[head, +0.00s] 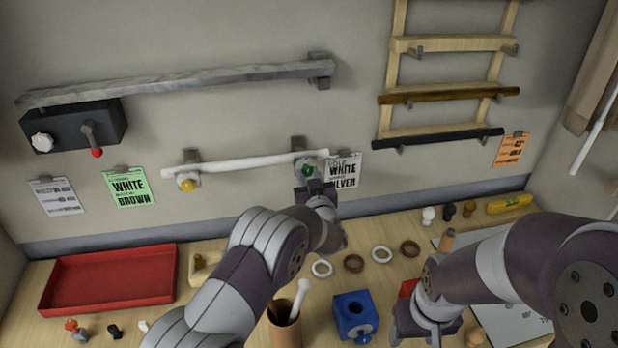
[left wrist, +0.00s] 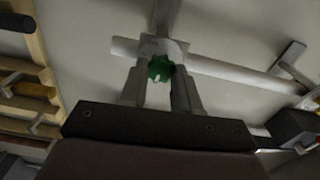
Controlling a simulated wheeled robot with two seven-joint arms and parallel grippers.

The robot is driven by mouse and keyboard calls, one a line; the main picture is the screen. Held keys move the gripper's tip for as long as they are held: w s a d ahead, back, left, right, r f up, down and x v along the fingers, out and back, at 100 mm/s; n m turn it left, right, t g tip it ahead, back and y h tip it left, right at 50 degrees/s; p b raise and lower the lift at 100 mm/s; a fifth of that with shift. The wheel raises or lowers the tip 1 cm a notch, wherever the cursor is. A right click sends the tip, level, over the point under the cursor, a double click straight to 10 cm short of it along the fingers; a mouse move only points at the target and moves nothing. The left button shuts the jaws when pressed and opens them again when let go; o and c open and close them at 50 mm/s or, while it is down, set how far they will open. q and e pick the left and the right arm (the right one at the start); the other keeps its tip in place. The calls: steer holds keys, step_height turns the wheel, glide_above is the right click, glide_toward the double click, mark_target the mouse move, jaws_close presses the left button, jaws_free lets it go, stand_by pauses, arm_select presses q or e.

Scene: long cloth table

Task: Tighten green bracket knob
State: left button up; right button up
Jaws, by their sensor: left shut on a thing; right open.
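The green bracket knob (head: 307,170) is on the right-hand wall bracket that holds a white rod (head: 245,162). My left gripper (head: 309,176) reaches up to the wall and is shut on the knob. In the left wrist view the green knob (left wrist: 160,68) sits between the two fingers of my left gripper (left wrist: 163,80), with the white rod (left wrist: 225,70) behind it. A yellow knob (head: 187,184) is on the left-hand bracket of the same rod. My right gripper (head: 425,332) is low over the table and open; its fingers are partly hidden.
A grey rod (head: 180,82) and a dark box with a red-tipped lever (head: 87,135) are on the wall. Wooden rack (head: 450,43) stands right. On the table are a red tray (head: 110,278), several rings (head: 354,264), a blue block (head: 352,305) and a brown cup (head: 284,328).

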arm_select(q)
steer(key=m+b, duration=0.1)
steer(key=m, duration=0.6)
steer(key=shift+m, duration=0.4)
steer(key=m, duration=0.5)
steer(key=shift+p, duration=0.35)
steer(key=m+p, duration=0.1)
steer(key=m, duration=0.4)
steer(key=shift+d+f, duration=0.1)
steer(key=shift+m, duration=0.3)
steer(key=o, duration=0.9)
steer(key=shift+c, duration=0.2)
steer(key=shift+o, duration=1)
